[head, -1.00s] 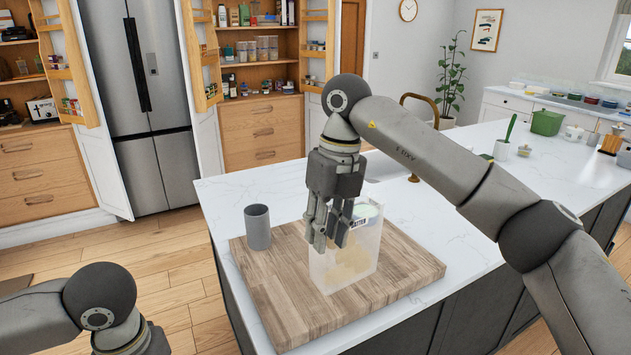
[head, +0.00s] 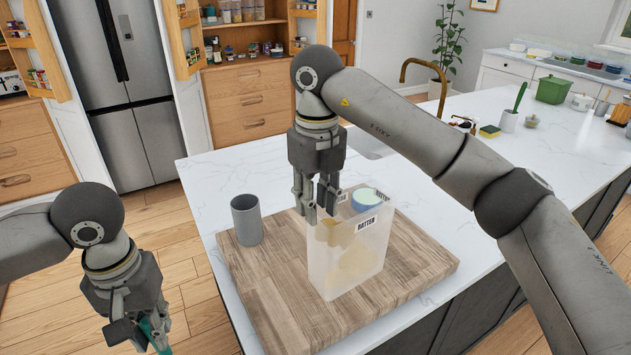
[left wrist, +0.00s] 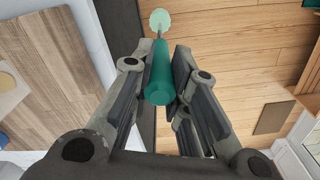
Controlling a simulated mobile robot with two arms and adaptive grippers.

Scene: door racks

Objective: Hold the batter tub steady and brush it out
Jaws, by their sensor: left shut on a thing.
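The batter tub (head: 345,262), a translucent box with a BATTER label and yellowish residue inside, stands upright on the wooden board. My right gripper (head: 318,208) points down at the tub's left rim, its fingers overlapping the wall; whether they pinch it is unclear. My left gripper (head: 146,335) is low at the left, off the counter, shut on a teal-handled brush (head: 160,338). In the left wrist view the brush handle (left wrist: 159,80) sits between the fingers, with a pale green round end (left wrist: 160,20) beyond.
A grey cup (head: 247,220) stands on the board (head: 415,265) left of the tub. A blue-green round item (head: 366,198) shows at the tub's top. A gold tap (head: 420,68) and green pot (head: 552,90) are further back. The counter's left front is clear.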

